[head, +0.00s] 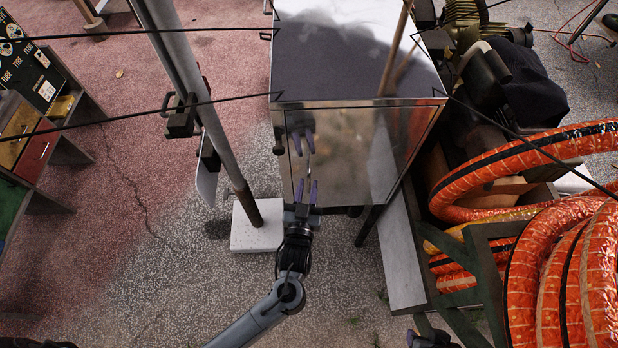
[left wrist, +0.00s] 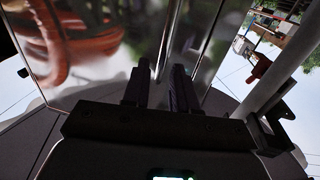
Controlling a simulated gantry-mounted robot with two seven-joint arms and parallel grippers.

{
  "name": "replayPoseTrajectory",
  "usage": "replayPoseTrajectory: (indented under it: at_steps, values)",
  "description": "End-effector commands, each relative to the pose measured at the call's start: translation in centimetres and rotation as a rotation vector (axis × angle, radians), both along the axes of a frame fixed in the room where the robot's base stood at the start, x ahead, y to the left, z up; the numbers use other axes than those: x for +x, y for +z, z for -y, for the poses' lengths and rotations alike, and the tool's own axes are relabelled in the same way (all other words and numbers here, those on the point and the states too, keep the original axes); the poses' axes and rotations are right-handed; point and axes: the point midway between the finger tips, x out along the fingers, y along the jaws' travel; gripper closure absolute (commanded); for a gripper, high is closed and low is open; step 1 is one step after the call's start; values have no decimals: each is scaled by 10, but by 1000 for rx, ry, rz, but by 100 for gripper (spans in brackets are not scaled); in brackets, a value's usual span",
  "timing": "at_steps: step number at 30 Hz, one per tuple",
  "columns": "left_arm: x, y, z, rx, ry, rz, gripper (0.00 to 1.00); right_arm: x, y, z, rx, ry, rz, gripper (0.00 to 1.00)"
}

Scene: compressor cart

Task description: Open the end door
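The end door (head: 345,150) is the shiny, mirror-like front panel of a metal cabinet (head: 345,50). It looks shut, and it also fills the upper left of the left wrist view (left wrist: 110,50). My left gripper (head: 306,190) is in front of the door's lower left part, fingers pointing at it, with its reflection above. In the left wrist view the two dark fingers (left wrist: 160,85) stand apart, with a thin bright upright strip beyond the gap. I cannot tell if this strip is a handle or an edge, or if the fingers touch it. My right gripper (head: 430,340) barely shows at the bottom edge.
A grey pole (head: 205,100) on a white base (head: 257,225) stands left of the cabinet. Orange ducting (head: 560,260) and a dark frame (head: 480,270) crowd the right. Black cables (head: 140,115) cross the view. The floor (head: 130,250) at lower left is clear.

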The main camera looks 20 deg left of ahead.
Motion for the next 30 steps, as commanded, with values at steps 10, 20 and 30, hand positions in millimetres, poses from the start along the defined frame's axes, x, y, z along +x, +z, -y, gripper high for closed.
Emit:
replayPoseTrajectory:
  at_steps: [10, 20, 30]
  values:
    - [32, 0, -8, 0, 0, -1, 73, 0, -4, 0, 2, -1, 0, 57]
    - [34, 0, -9, 0, 0, -1, 73, 0, -4, -2, 8, -6, -1, 57]
    - [33, 0, -9, -1, 1, -1, 100, 0, -4, -2, 9, -6, -2, 57]
